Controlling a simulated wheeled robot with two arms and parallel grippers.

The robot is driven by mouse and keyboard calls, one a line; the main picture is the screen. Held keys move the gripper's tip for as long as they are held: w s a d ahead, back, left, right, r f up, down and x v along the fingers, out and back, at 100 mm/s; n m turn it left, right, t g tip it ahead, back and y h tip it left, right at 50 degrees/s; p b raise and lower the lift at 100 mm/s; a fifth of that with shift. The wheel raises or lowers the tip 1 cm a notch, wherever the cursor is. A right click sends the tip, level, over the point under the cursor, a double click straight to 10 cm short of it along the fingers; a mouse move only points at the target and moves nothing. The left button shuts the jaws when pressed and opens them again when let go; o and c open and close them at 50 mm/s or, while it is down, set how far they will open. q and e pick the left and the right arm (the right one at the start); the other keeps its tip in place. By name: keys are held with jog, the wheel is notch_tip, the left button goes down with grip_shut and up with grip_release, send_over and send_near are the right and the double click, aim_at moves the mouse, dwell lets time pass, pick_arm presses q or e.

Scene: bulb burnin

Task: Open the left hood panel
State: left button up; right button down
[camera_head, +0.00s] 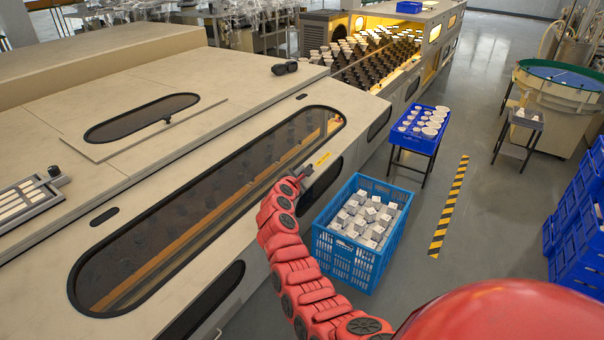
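The hood panel (225,137) is a beige sloping cover with a long, rounded dark window (200,215) on the near side of the big machine. It looks closed, lying flush with the machine. My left arm, red and jointed, comes up from the bottom middle. Its dark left gripper (308,176) is at the panel's lower edge, near the window's right end and a yellow label (323,159). The gripper is small and partly hidden by the wrist, so I cannot tell its finger state or whether it touches the panel. My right gripper is not in view.
A blue crate (345,262) of small white boxes stands on the floor close right of my arm. Behind it is a stand with a blue tray (424,146) of white pieces. Blue crates (580,225) are stacked at right. Open floor lies around the striped strip (449,205).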

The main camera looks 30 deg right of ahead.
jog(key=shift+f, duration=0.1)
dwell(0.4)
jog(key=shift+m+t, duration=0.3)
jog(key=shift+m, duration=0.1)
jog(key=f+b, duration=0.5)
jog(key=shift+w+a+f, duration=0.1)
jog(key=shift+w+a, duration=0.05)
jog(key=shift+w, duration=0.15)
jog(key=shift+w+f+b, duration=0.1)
jog(key=shift+b, duration=0.25)
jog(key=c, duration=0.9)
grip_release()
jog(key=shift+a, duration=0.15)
